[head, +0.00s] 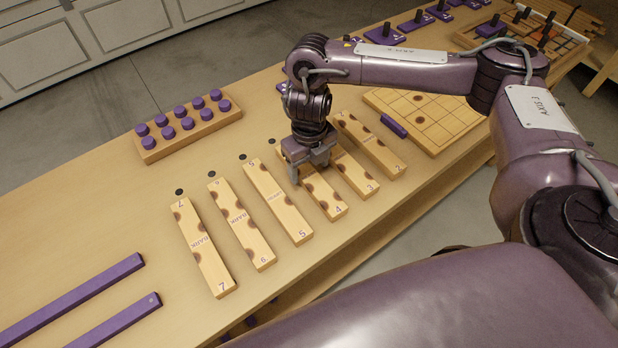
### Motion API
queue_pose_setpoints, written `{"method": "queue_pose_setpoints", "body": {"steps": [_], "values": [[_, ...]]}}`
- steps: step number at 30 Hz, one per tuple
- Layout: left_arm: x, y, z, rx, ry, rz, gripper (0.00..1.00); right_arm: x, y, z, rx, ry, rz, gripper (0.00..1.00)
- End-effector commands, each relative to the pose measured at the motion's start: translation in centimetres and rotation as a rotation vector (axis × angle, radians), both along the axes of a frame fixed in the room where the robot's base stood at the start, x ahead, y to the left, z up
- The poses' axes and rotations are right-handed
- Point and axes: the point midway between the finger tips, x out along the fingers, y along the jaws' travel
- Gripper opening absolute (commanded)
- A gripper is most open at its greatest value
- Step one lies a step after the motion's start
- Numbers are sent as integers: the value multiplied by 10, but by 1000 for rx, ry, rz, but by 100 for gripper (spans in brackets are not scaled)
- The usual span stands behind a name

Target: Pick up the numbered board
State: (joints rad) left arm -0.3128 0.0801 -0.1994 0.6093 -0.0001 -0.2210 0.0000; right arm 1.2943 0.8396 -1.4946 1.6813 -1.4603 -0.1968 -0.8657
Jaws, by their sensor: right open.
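Several light wooden boards with brown spots lie side by side on the bench, with numbers at their ends. They are board 7 (204,250), board 6 (243,225), board 5 (278,203), board 4 (325,198), board 3 (357,177) and board 2 (370,145). My right gripper (308,172) is open and points down over the upper half of board 4, hiding part of it. I cannot tell whether its fingers touch the board. My left gripper is not in view.
A wooden block with purple pegs (188,128) stands behind the boards. Two purple bars (70,300) lie at the left. A gridded board (430,115) lies at the right, with a small purple piece (394,127) at its edge. Bare bench separates the bars from board 7.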

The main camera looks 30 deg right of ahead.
Motion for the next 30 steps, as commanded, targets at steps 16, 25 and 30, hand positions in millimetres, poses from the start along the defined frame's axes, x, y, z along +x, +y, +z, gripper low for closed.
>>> {"method": "queue_pose_setpoints", "body": {"steps": [16,25,30], "values": [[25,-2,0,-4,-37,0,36,-2,0,-31,0,0,-1,61],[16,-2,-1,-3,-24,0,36,-2,0,-31,0,0,-1,22],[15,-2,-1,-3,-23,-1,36,-2,0,-30,0,-1,-1,14]]}}
